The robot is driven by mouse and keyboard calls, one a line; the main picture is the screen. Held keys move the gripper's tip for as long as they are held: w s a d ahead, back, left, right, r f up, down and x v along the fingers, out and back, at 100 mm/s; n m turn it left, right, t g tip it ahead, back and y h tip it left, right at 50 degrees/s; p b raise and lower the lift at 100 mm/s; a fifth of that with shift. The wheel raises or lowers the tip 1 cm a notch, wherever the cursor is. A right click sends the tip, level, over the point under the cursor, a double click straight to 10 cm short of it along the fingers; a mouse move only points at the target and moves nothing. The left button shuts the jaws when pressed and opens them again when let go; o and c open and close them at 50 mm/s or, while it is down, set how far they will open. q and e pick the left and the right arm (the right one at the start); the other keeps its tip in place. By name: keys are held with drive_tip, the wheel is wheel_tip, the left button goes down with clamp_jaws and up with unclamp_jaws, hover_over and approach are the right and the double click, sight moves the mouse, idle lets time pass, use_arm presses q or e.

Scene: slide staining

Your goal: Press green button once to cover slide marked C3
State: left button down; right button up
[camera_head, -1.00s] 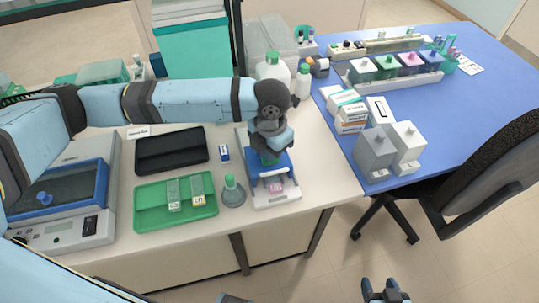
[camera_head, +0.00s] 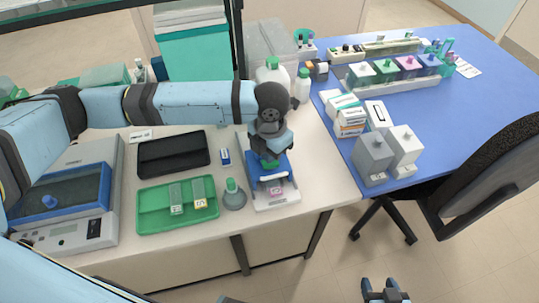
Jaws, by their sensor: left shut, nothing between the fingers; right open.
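My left gripper (camera_head: 269,155) is shut and empty, pointing down over the back part of a blue and white device (camera_head: 277,203). A green button (camera_head: 270,164) shows just under its fingertips; I cannot tell whether they touch it. A slide with a pink patch (camera_head: 277,188) lies in the front of the device, and its marking is too small to read. Two labelled slides (camera_head: 176,198) (camera_head: 199,193) lie in the green tray (camera_head: 150,209) to the left. My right gripper (camera_head: 385,290) is open and empty at the bottom edge, away from the bench.
A grey flask with a green cap (camera_head: 234,197) stands close left of the device. A black tray (camera_head: 172,155) and a small blue and white box (camera_head: 225,157) lie behind. White bottles (camera_head: 302,86) stand behind my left gripper. Staining jars (camera_head: 385,69) stand on the blue table.

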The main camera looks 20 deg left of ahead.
use_arm(q)
drive_tip(key=shift+r+p, duration=1.65)
drive_tip(key=shift+r, duration=0.25)
drive_tip(key=shift+r+p, duration=0.7)
drive_tip(key=shift+p, duration=0.1)
drive_tip(key=shift+f, duration=0.1)
